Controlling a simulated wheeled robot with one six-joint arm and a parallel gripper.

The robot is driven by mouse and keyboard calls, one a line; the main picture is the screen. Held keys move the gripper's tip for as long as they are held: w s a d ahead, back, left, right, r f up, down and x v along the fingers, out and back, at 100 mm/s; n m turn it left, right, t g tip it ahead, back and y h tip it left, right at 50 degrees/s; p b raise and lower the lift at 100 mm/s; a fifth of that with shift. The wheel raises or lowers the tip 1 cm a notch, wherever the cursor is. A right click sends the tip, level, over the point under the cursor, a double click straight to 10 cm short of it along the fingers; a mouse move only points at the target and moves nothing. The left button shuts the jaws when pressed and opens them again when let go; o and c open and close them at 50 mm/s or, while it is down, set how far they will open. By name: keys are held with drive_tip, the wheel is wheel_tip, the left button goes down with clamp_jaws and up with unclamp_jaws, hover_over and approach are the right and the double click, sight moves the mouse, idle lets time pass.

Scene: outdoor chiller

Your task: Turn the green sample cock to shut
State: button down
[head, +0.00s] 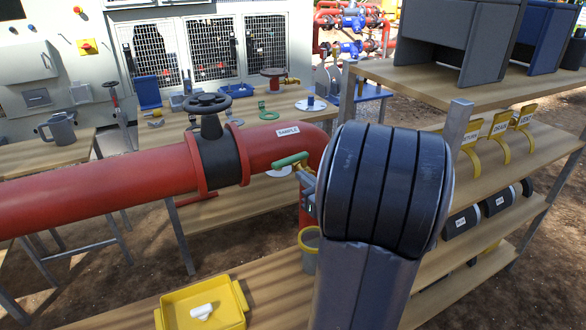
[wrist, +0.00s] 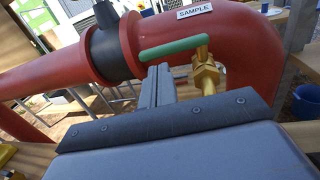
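The green sample cock handle (head: 290,159) sticks out to the left from its brass body on the red pipe, below the SAMPLE label (head: 287,132). In the wrist view the green handle (wrist: 175,48) lies nearly level, rising slightly to the right, above the brass body (wrist: 206,76). My gripper (head: 308,184) is just below the cock in the head view, partly hidden by my wrist. In the wrist view my gripper (wrist: 158,72) has its fingers together with nothing seen between them. The tips are just under the handle, left of the brass body; whether they touch it I cannot tell.
A grey bucket with a yellow rim (head: 309,250) is below the cock. A black handwheel valve (head: 208,103) sits on the red pipe (head: 100,192) to the left. A yellow tray (head: 236,322) holds a white piece. Wooden shelves (head: 430,82) stand close on the right.

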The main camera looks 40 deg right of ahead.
sight(284, 163)
drive_tip(key=w, duration=0.5)
drive_tip(key=shift+d, duration=0.2)
drive_tip(key=shift+w, duration=0.1)
drive_tip(key=shift+w+a+f+b, duration=0.15)
drive_tip(key=shift+w+b, duration=0.35)
drive_tip(key=shift+w, duration=0.15)
drive_tip(key=shift+r, duration=0.45)
drive_tip(key=shift+a+b, duration=0.1)
drive_tip(key=shift+b, duration=0.2)
